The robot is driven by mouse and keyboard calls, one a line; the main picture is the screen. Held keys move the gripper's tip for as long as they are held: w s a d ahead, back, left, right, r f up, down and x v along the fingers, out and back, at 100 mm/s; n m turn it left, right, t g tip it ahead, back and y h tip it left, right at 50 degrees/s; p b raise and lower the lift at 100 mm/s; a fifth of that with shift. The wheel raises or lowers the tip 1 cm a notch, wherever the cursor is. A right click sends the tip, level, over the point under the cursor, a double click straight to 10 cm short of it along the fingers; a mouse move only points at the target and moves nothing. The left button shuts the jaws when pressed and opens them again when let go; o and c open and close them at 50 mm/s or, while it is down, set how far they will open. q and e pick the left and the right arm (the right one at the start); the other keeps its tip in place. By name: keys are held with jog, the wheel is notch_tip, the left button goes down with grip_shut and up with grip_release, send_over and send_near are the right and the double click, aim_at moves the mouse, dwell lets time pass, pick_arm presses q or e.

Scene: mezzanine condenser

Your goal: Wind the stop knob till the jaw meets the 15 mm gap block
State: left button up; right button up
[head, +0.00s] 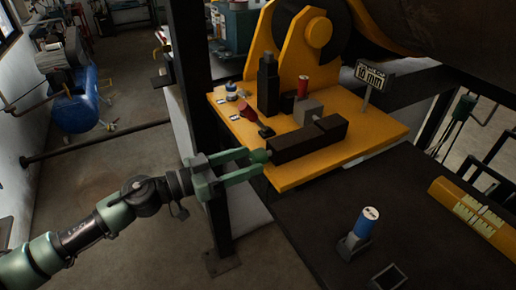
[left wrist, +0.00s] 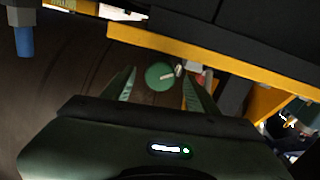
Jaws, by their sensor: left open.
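The green stop knob (head: 260,156) sits at the near left end of a dark slide block (head: 310,141) on the yellow bench plate. In the left wrist view the knob (left wrist: 158,76) is a round green disc with a pale pointer mark. My left gripper (head: 255,161) is open, its fingers on either side of the knob; I cannot tell whether they touch it. The wrist view shows both fingers (left wrist: 160,84) apart around it. A grey block (head: 308,112) stands behind the dark slide; I cannot tell whether it is the gap block or the jaw. My right gripper is out of view.
A sign (head: 370,76) on the plate seems to read 18 mm. A dark post rises behind my gripper.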

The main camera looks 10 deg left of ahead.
aim_at(252, 160)
pick_arm(q)
jog(key=x, duration=0.2)
jog(key=shift+w+d+r+p, duration=0.1)
jog(key=shift+w+d+p, duration=0.15)
jog(key=shift+d+p, duration=0.15)
jog(key=shift+w+d, duration=0.3)
jog(key=shift+d, duration=0.05)
jog(key=shift+a, duration=0.1)
grip_shut()
jog(key=m, duration=0.5)
jog(key=shift+s+m, duration=0.1)
jog(key=shift+m, duration=0.3)
grip_release()
jog(key=shift+f, duration=0.2)
